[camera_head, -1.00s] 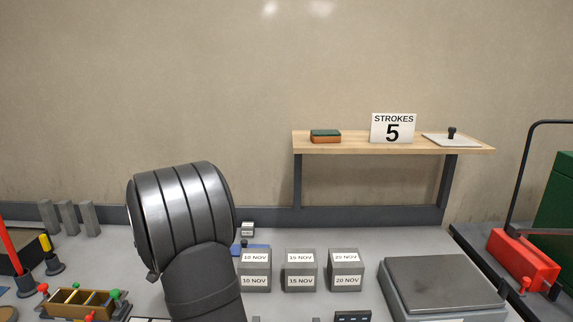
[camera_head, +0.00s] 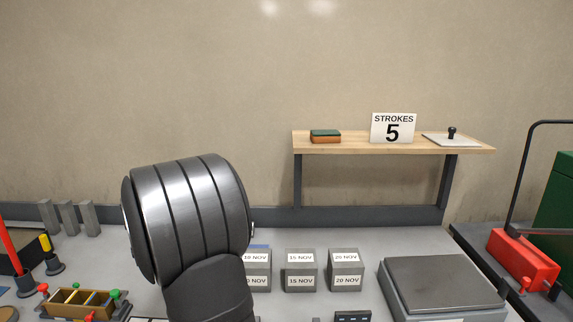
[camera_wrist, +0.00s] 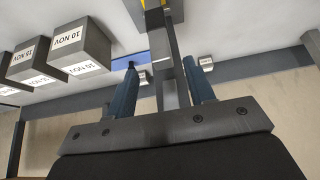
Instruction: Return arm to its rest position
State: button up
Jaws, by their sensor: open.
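My gripper (camera_wrist: 160,64) shows in the wrist view with its two blue fingers apart. A grey bar (camera_wrist: 168,60) with a yellow part at its top runs between the fingers in the picture; I cannot tell whether it touches them. My gripper does not show in the head view, where only my thick dark arm link stands at the left of centre. The wrist view is turned over, with the wall at the bottom. A grey block marked 10 NOV (camera_wrist: 80,45) is left of the fingers there; in the head view my arm partly covers it.
Grey blocks marked 15 NOV (camera_head: 300,270) and 20 NOV (camera_head: 345,270) stand on the bench right of my arm. A flat grey machine (camera_head: 440,280) is further right. A compartment box (camera_head: 80,300) is front left.

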jog(key=x, duration=1)
jog(key=s+r, duration=0.2)
jog(key=s, duration=1.6)
jog(key=w+a+r, duration=0.1)
jog(key=w+a, duration=0.5)
jog(key=w, duration=0.4)
jog(key=w+a+r, duration=0.2)
jog(key=w+a, duration=0.4)
jog(key=w, duration=0.4)
jog(key=shift+a+r, duration=0.25)
jog(key=shift+r, duration=0.1)
